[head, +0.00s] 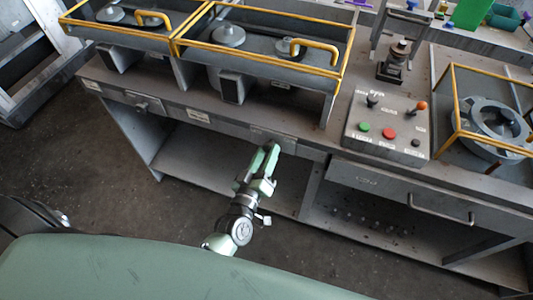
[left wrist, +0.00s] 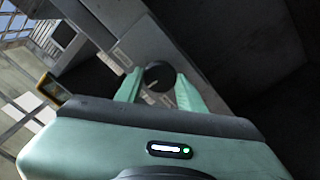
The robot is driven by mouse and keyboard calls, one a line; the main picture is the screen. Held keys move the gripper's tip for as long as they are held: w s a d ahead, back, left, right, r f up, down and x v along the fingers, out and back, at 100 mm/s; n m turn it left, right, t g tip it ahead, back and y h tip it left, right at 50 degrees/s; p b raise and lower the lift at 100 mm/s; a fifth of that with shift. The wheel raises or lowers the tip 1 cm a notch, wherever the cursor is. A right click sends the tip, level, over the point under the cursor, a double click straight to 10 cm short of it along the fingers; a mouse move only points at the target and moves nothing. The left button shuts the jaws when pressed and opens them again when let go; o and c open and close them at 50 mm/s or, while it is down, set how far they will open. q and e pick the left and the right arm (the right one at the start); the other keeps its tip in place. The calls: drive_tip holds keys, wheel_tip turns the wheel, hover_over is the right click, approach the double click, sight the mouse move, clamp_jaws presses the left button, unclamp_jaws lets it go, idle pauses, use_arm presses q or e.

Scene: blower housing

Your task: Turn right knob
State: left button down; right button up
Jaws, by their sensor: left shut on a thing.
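The right knob (left wrist: 158,75) is round and black with a pale pointer mark, on the front face of the grey workbench (head: 225,124). My left gripper (left wrist: 158,86) has its two green fingers on either side of the knob, shut on it. In the head view my left gripper (head: 268,155) reaches up to the bench front below a label plate (head: 272,138), and its fingers hide the knob. Another knob (head: 142,106) sits farther left on the same front. My right gripper is not in view.
Yellow-framed housings (head: 262,45) stand on the bench. A control box (head: 388,125) with coloured buttons and levers is right of them. A drawer (head: 420,196) with a bar handle sticks out at the lower right. An open shelf (head: 215,165) lies under the bench front.

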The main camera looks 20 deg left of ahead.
use_arm(q)
drive_tip(key=shift+n, duration=0.4)
drive_tip(key=c, duration=0.9)
unclamp_jaws()
drive_tip(key=s, duration=0.4)
drive_tip(key=s+b, duration=0.1)
drive_tip(key=s, duration=0.2)
drive_tip(key=shift+s+a, duration=0.2)
drive_tip(key=shift+s, duration=0.2)
